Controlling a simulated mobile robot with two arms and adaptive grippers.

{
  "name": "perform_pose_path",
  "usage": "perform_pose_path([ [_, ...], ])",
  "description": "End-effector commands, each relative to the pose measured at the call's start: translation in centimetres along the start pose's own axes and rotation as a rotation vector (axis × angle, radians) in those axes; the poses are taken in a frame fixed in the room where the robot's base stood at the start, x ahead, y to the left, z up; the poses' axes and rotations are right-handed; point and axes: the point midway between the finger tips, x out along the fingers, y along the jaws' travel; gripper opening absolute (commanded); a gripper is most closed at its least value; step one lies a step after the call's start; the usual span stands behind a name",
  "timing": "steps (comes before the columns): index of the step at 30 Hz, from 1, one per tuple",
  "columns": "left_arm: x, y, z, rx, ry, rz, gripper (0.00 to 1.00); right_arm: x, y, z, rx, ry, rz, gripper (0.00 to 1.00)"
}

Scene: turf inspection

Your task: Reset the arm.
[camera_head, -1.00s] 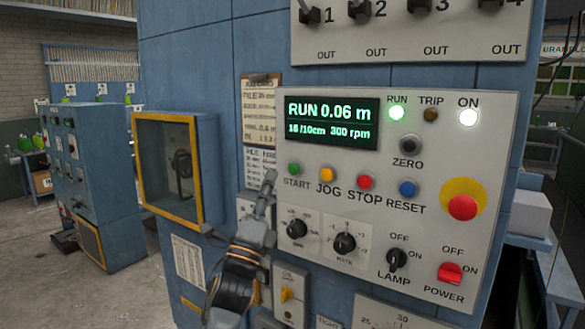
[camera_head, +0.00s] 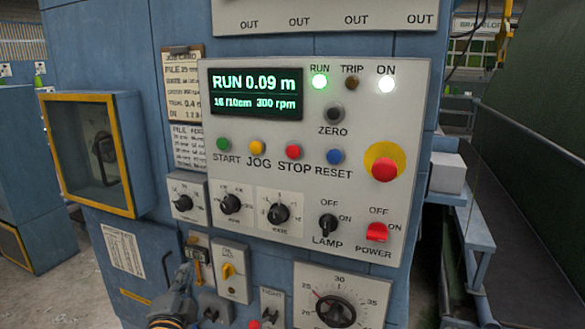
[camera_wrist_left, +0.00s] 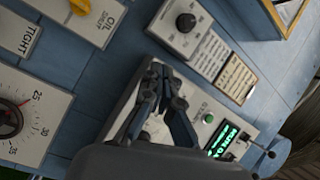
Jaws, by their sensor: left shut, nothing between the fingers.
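My left gripper (camera_head: 185,270) is low in the head view, in front of the lower part of the blue machine. Its fingers are shut and empty. In the left wrist view the closed fingers (camera_wrist_left: 160,75) point toward the machine face and cover part of the control panel. The grey control panel (camera_head: 350,105) has a lit display (camera_head: 256,93) reading RUN 0.09 m, 16/10cm, 300 rpm. The blue RESET button (camera_head: 335,157) is uncovered. My right gripper is out of view.
A yellow-framed box (camera_head: 130,150) sticks out from the machine at left. A red mushroom button (camera_head: 384,169) is on the panel's right. Open floor shows at far left.

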Motion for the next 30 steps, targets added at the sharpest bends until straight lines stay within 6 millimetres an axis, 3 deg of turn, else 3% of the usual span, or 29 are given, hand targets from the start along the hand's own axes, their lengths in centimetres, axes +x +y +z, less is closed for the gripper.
perform_pose_path([
  [1, -2.2, 3.1, 1.4, -0.088, -0.050, 0.102, 0.00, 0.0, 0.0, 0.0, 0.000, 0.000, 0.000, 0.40],
  [3, -5.5, 7.0, 3.1, -0.218, -0.134, 0.237, 0.00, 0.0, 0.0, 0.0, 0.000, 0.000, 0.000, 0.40],
  [6, -11.0, 11.9, 5.2, -0.390, -0.272, 0.418, 0.00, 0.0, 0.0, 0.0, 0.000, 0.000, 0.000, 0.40],
  [9, -16.6, 15.6, 6.5, -0.530, -0.417, 0.569, 0.00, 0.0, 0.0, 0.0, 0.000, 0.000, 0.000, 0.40],
  [16, -26.4, 19.7, 7.7, -0.712, -0.676, 0.779, 0.00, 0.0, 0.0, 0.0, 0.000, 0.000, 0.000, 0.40],
  [26, -36.9, 21.3, 8.1, -0.836, -0.976, 0.955, 0.00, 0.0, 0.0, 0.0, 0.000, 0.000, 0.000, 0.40],
  [30, -35.8, 24.8, 9.1, -0.828, -0.980, 0.959, 0.00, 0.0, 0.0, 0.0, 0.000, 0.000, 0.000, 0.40],
])
